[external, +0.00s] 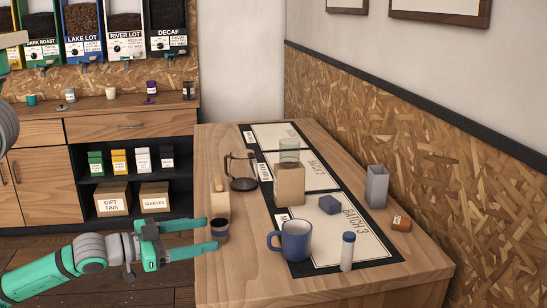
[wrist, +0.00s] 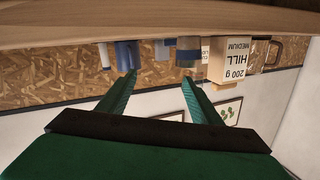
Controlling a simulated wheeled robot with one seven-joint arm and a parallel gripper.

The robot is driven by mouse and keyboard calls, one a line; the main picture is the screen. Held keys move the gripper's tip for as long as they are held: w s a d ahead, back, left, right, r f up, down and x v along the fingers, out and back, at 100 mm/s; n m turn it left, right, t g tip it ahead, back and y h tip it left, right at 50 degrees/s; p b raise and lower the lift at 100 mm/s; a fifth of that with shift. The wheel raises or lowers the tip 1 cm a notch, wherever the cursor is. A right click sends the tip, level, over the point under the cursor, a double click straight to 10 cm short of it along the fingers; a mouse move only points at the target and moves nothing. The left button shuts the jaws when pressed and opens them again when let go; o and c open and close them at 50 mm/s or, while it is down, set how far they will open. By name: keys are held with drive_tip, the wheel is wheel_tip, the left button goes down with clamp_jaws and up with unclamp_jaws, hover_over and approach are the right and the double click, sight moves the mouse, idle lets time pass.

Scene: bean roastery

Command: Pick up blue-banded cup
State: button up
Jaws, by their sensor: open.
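The blue-banded cup (external: 220,235) is small and dark with a blue band and stands upright near the left edge of the wooden table. My gripper (external: 211,234) is open and empty, reaching in low from the left, with its fingertips close to the cup. In the upside-down wrist view, the cup (wrist: 188,57) stands beyond the fingertips (wrist: 159,80), in line with the right-hand finger rather than centred between the two. I cannot tell whether a finger touches it.
A tan HILL box (wrist: 228,65) stands just behind the cup. A blue mug (external: 294,240) and a white bottle with a blue cap (external: 347,254) stand to the right. The front left tabletop is clear.

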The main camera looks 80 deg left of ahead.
sight(233, 235)
drive_tip(key=shift+n+g+y, duration=0.3)
drive_tip(key=shift+n+y, duration=0.3)
drive_tip(key=shift+y, duration=0.2)
drive_tip(key=a, duration=0.1)
drive_tip(key=w+a+r, duration=0.1)
drive_tip(key=w+a, duration=0.1)
drive_tip(key=shift+a+r, duration=0.3)
drive_tip(key=shift+r, duration=0.05)
drive_tip(key=shift+w+a+f+n+g, duration=0.1)
drive_tip(key=shift+a+f+n+g, duration=0.25)
drive_tip(key=shift+a, duration=0.25)
drive_tip(key=shift+w+a+f+n+g, duration=0.1)
drive_tip(key=shift+a+f+n+g, duration=0.2)
drive_tip(key=shift+a, duration=0.25)
drive_tip(key=shift+s+a+f+n+g+h, duration=0.15)
drive_tip(key=shift+f+n+g+h, duration=0.25)
drive_tip(key=shift+f, duration=0.5)
drive_tip(key=shift+x, duration=3.7)
drive_tip(key=shift+f, duration=0.15)
drive_tip(key=c, duration=1.1)
